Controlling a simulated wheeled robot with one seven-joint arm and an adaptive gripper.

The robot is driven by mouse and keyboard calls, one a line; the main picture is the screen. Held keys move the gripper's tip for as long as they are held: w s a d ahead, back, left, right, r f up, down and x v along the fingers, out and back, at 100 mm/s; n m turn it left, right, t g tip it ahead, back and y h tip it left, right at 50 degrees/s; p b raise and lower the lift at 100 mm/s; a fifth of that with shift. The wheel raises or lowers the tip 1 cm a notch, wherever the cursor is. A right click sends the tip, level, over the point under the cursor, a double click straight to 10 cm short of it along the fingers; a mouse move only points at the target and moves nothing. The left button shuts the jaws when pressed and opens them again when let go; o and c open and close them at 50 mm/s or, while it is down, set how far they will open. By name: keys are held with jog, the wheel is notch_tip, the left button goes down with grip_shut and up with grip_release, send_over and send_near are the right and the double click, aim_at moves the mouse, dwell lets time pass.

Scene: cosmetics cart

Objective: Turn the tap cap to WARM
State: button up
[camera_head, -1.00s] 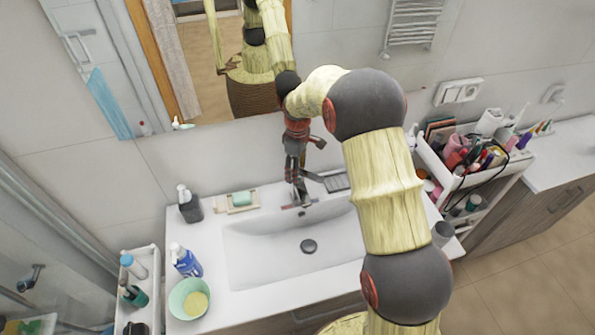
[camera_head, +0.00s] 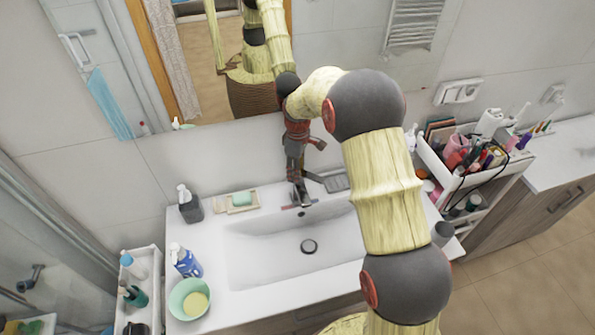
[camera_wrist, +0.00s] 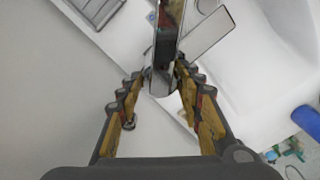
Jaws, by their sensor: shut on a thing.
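The chrome tap (camera_head: 302,196) stands at the back edge of the white sink (camera_head: 262,250), partly hidden by my gripper (camera_head: 297,180). In the wrist view, the tap's shiny cap (camera_wrist: 162,82) sits between the two fingertips of my gripper (camera_wrist: 162,73). The fingers are shut on the cap, one on each side. A long chrome bar extends from it toward the top of the wrist view. Markings for WARM cannot be read in either view.
A soap dish with green soap (camera_head: 242,201) and a dark pump bottle (camera_head: 190,204) stand left of the tap. A grey ribbed tray (camera_head: 336,183) lies close on its right. A blue bottle (camera_head: 186,262) and green bowl (camera_head: 188,299) stand at the counter's left. The basin is empty.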

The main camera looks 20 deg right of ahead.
grip_shut()
jog(key=shift+m, duration=0.4)
jog(key=m, duration=0.3)
jog(key=shift+m, duration=0.3)
jog(key=shift+m+p, duration=0.4)
jog(key=shift+m, duration=1.5)
jog(key=o, duration=1)
grip_release()
jog(key=shift+c, duration=0.2)
jog(key=shift+o, duration=0.4)
